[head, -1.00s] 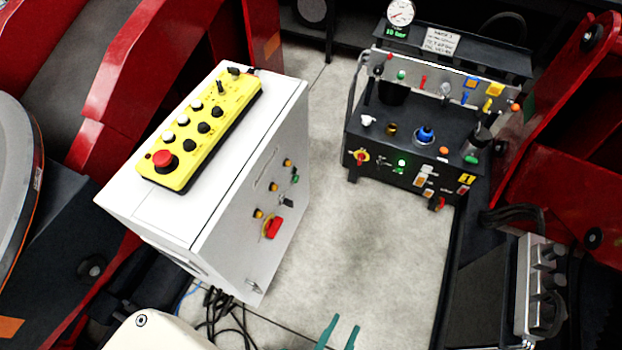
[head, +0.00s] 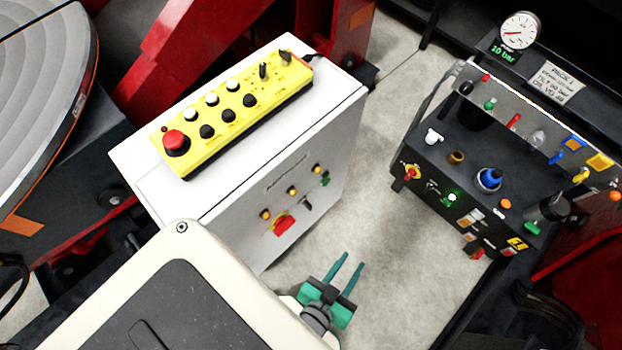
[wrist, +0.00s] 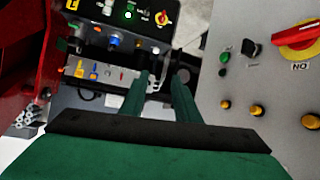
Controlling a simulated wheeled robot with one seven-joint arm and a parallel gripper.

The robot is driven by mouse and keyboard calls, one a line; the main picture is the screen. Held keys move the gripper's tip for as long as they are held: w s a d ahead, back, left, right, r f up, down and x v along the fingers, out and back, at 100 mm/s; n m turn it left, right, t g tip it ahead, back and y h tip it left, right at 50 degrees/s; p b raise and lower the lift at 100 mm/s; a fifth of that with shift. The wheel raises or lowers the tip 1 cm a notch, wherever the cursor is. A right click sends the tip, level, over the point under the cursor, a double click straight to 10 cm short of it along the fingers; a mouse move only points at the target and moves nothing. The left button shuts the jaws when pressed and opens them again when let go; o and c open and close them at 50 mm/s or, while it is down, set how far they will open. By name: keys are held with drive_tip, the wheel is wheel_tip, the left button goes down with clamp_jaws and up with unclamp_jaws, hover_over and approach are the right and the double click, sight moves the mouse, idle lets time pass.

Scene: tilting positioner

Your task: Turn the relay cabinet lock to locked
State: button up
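The relay cabinet (head: 325,208) is a pale grey box at the centre left of the head view. Its front carries a red rotary handle on a yellow plate (head: 284,224), a small dark switch (head: 306,203) and several small amber parts. The red handle (wrist: 298,33) and dark switch (wrist: 250,48) also show at the right of the wrist view. A small metal lock-like part low on the front is not visible now. My gripper (head: 352,262) has green fingers, apart and empty, in front of the cabinet face. It points past the panel in the wrist view (wrist: 160,80).
A yellow control box (head: 232,115) with a red button lies on the cabinet top. A dark hydraulic bench (head: 440,165) with knobs and a gauge (head: 519,31) stands at the right. Pale floor (head: 385,130) lies clear between them. Red machine frames flank the area.

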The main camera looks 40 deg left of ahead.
drive_tip(key=w+a+f+n+g+y, duration=0.1)
drive_tip(key=w+a+f+n+g, duration=0.1)
drive_tip(key=w+a+f, duration=0.15)
drive_tip(key=n+g+y, duration=0.3)
drive_tip(key=n+g, duration=0.7)
drive_tip(key=n, duration=0.3)
approach(309, 204)
drive_tip(key=x, duration=1)
drive_tip(key=shift+a+f, duration=0.1)
drive_tip(key=shift+f, duration=0.2)
clamp_jaws()
